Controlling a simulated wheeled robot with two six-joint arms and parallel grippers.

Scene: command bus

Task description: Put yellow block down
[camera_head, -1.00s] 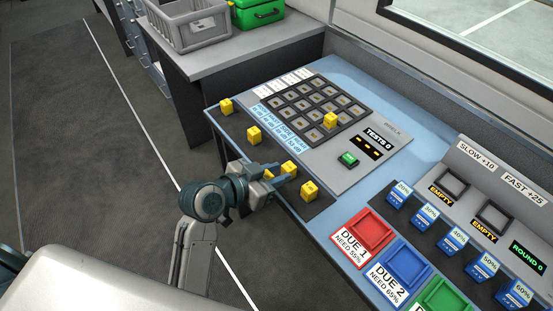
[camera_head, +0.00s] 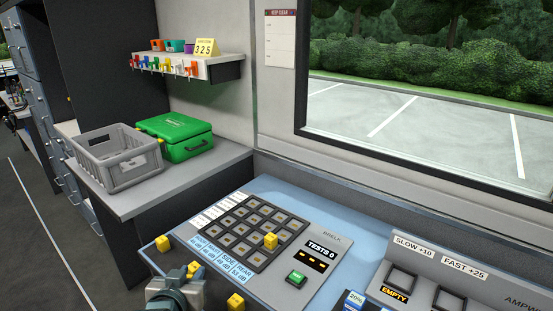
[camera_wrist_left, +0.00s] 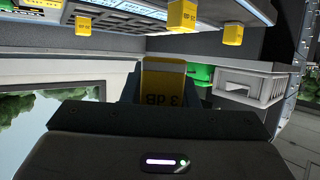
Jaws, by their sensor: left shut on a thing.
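My left gripper (camera_head: 186,278) is at the bottom of the head view, at the near edge of the blue console. It is shut on a yellow block (camera_wrist_left: 163,84) marked "3 dB", which shows between the fingers in the left wrist view. In the head view the gripper largely hides this block. Other yellow blocks stand at the console's near edge, one to the left (camera_head: 162,243) and one to the right (camera_head: 236,302) of the gripper. Another yellow block (camera_head: 271,241) sits in the dark grid of slots (camera_head: 243,218). My right gripper is not in view.
A green button (camera_head: 296,278) and a "TESTS 0" display (camera_head: 318,256) are right of the grid. A grey crate (camera_head: 118,166) and a green case (camera_head: 176,138) stand on the side counter at the left. Most grid slots look empty.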

